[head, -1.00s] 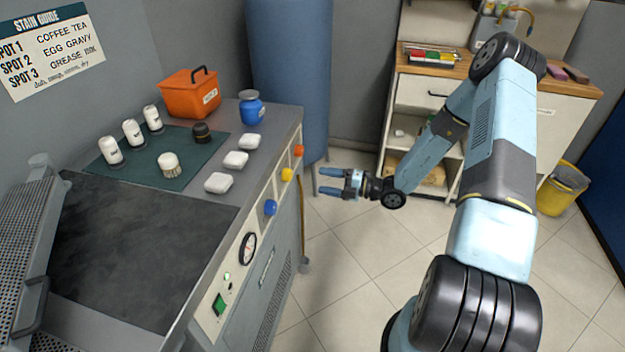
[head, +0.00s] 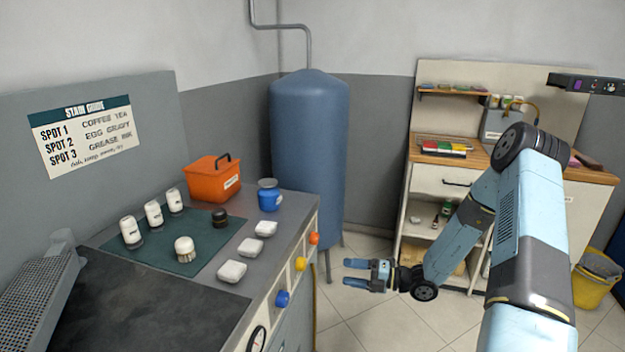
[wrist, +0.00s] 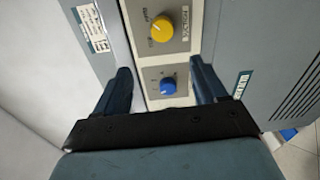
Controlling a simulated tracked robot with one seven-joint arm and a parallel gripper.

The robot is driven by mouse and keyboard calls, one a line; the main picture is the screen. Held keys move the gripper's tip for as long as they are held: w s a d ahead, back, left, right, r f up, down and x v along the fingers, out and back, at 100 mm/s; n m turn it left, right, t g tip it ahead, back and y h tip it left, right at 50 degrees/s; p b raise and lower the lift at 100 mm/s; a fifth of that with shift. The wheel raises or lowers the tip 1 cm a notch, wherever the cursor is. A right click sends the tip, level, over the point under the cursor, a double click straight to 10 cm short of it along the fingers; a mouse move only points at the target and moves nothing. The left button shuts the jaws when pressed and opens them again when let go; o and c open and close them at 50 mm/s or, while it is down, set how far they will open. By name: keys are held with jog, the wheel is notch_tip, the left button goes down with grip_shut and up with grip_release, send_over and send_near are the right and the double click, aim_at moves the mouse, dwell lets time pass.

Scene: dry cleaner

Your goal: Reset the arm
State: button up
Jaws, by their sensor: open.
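My gripper (head: 366,273) is open and empty in the head view. It hangs in free air to the right of the grey machine's front, with its two blue fingers pointing left. My light-blue arm bends above and to the right of it. In the wrist view my gripper (wrist: 162,82) shows two dark blue fingers spread apart. Between and beyond them are a blue knob (wrist: 168,86) and a yellow knob (wrist: 160,28) on the machine's front panel. Nothing is between the fingers.
A blue tank (head: 310,140) stands behind. A shelf unit (head: 440,182) and yellow bin (head: 592,285) stand right. Floor below my gripper is clear.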

jog(key=s+r+n+g+h, duration=0.4)
jog(key=s+r+n, duration=0.2)
jog(key=r+n, duration=0.45)
jog(key=s+r+n+g+h, duration=0.35)
jog(key=s+r+n, duration=0.25)
jog(key=r+n, duration=0.45)
jog(key=s+d+r+n+t+h, duration=0.4)
jog(key=s+r+n, duration=0.4)
jog(key=r, duration=0.1)
jog(key=s+d+r+n+t+h, duration=0.4)
jog(key=s+r+n+h, duration=0.1)
jog(key=s+r+n, duration=0.3)
jog(key=shift+s+d+r+n, duration=0.2)
jog(key=shift+s+r+n, duration=0.15)
jog(key=shift+s+n, duration=0.4)
